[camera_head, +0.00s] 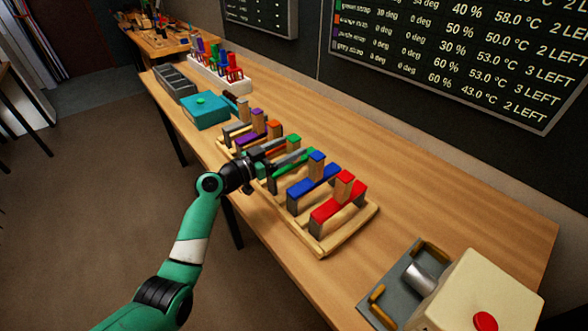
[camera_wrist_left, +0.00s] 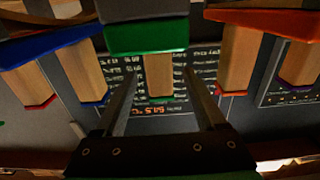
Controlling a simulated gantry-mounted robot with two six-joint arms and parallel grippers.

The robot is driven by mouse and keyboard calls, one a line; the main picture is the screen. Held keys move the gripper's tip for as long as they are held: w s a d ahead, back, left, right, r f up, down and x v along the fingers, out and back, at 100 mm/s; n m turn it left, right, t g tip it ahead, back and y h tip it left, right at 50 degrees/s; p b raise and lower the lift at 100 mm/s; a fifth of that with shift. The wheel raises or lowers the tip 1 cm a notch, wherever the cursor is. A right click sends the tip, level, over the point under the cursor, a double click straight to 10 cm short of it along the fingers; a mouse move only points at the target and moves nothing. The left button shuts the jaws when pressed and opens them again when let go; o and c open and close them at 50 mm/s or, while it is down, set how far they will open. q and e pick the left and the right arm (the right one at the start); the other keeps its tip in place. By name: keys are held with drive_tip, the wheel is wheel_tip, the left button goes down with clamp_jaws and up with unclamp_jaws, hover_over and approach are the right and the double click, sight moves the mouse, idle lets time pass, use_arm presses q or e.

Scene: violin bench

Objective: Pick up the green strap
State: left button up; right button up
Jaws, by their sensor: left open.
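The green strap (camera_head: 297,158) sits in the wooden rack (camera_head: 325,246), between the orange and blue straps. Its upright wooden block has a green cap. My left gripper (camera_head: 290,157) reaches in from the left at the green strap and partly hides it. In the left wrist view, the strap's green bar (camera_wrist_left: 146,36) crosses the top middle. Its wooden block (camera_wrist_left: 159,76) stands between the two open fingers of the left gripper (camera_wrist_left: 159,80), with a gap visible on each side. My right gripper is not in view.
The blue strap (camera_head: 314,181) and red strap (camera_head: 338,203) stand on the near side. Orange (camera_head: 274,130) and purple (camera_head: 257,124) straps stand beyond. A teal box (camera_head: 206,111) lies farther back. A cream device with a red button (camera_head: 485,321) is at the front right.

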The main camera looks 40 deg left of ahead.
use_arm(q)
clamp_jaws()
idle(0.4)
idle(1.0)
